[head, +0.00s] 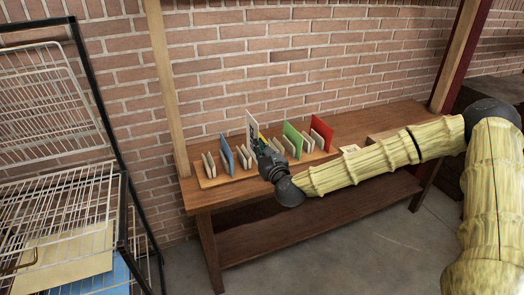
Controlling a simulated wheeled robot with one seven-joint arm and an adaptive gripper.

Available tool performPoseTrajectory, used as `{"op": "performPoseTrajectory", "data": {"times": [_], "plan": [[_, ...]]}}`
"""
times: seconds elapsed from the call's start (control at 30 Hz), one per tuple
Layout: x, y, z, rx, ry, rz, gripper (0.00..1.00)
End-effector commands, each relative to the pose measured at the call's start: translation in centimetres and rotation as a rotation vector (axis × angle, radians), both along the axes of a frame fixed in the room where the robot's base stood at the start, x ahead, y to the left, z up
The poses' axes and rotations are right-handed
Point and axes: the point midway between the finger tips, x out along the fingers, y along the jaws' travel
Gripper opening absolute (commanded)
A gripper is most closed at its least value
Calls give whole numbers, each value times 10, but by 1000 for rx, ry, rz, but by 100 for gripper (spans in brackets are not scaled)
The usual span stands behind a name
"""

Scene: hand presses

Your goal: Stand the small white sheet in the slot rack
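The small white sheet (251,121) is upright above the middle of the slot rack, its top higher than the neighbouring sheets. My gripper (260,140) is at its lower part and appears shut on it; the fingertips are small and dark here. The sheet's lower edge is hidden by the gripper, so I cannot tell whether it is in a slot. The slot rack (207,181) is a long wooden base with pairs of pale dividers on the table. A blue sheet (227,155), a green sheet (292,138) and a red sheet (321,132) stand in it.
The wooden table (395,119) stands against a brick wall, with a lower shelf (300,225). A small pale item (349,148) and a wooden block (382,135) lie right of the rack, close to my arm. A wire rack (55,190) stands at the left.

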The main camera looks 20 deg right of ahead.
Motion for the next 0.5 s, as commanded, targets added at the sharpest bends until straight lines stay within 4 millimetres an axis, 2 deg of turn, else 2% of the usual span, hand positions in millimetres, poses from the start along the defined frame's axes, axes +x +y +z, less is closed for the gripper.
{"op": "performPoseTrajectory", "data": {"times": [0.5], "plan": [[39, 2, -3, -1, 0, 0, 0]]}}
